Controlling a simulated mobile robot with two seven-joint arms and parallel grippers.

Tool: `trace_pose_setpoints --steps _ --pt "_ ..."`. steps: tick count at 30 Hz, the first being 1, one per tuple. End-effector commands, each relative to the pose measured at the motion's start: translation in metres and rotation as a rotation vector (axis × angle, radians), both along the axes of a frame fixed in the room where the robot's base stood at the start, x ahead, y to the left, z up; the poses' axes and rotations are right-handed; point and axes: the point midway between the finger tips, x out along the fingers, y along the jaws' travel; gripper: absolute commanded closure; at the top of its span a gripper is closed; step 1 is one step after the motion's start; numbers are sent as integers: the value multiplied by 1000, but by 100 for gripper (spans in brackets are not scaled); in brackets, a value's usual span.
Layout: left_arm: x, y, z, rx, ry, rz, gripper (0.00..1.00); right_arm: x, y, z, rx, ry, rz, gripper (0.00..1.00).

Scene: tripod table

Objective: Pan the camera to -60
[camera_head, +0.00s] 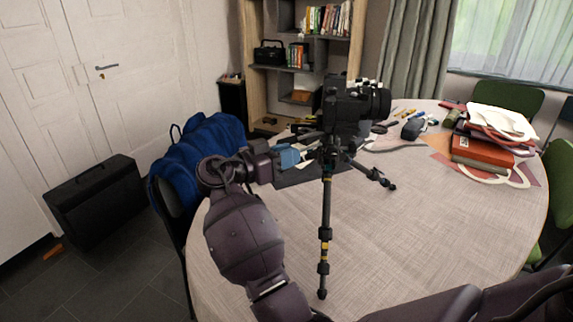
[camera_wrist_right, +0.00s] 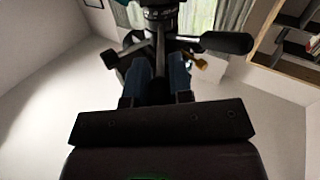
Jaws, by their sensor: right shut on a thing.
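A black camera (camera_head: 352,102) sits on top of a black tripod (camera_head: 326,215) with yellow bands on its leg. The tripod stands upright on the round table (camera_head: 440,230). My right gripper (camera_head: 296,156) comes from the left, its blue fingers at the tripod just below the camera. In the right wrist view, the blue fingers of my right gripper (camera_wrist_right: 160,85) are closed around a dark part of the tripod; which part is hard to tell. A black handle (camera_wrist_right: 225,42) sticks out to the right above them. My left gripper is not in view.
Books and papers (camera_head: 485,140) and small tools (camera_head: 415,125) lie on the far right of the table. A blue jacket (camera_head: 200,145) hangs on a chair at left. A black case (camera_head: 98,200) stands on the floor. The table's near right is clear.

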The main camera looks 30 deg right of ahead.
Motion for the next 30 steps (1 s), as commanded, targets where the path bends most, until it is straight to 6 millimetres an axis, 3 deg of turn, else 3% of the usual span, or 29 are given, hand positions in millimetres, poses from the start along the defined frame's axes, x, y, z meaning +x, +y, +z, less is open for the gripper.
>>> trace_pose_setpoints --steps 6,28,29,30 --pt "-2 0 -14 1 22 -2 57 12 -1 -4 -1 5 -87 100" --pt "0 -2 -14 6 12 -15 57 17 -2 1 -2 -1 -147 100" --pt "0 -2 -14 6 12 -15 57 17 -2 1 -2 -1 -147 75" --pt "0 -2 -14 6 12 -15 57 17 -2 1 -2 -1 -147 69"
